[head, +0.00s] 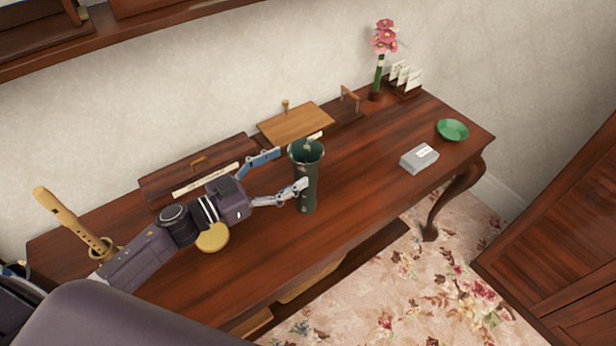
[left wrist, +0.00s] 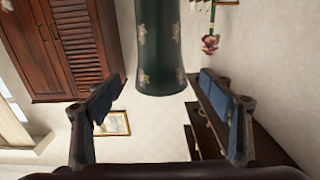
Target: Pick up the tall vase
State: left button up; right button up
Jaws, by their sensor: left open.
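The tall vase (head: 308,178) is dark green with small flower patterns and a flared mouth. It stands upright on the brown wooden table (head: 370,190), around its middle. My left gripper (head: 291,170) reaches in from the left with its fingers spread, one behind the vase and one at its front side. In the left wrist view, the vase (left wrist: 159,45) shows between the two open fingers (left wrist: 165,105). I see no grip on it, and I cannot tell whether a finger touches it. My right gripper is not in view.
Wooden boxes (head: 198,165) line the wall. A slim vase with pink flowers (head: 379,78), a letter holder (head: 404,80), a green bowl (head: 452,130) and a grey box (head: 419,158) stand right. A yellow round object (head: 213,238) lies below my left arm. A wooden recorder (head: 75,222) stands left.

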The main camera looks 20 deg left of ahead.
aim_at(319, 147)
pick_arm(q)
jog(key=shift+w+d+r+p, duration=0.65)
jog(key=shift+w+d, duration=0.15)
jog(key=shift+w, duration=0.05)
jog(key=p+x, duration=0.1)
jog(key=x, duration=0.2)
jog(key=shift+w+d+f, duration=0.1)
jog(key=shift+w+f, duration=0.05)
jog(key=shift+w, duration=0.2)
jog(key=c, duration=1.9)
jog(key=shift+c, duration=0.4)
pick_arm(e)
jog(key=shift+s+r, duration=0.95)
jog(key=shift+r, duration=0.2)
pick_arm(q)
jog(key=shift+r, duration=0.2)
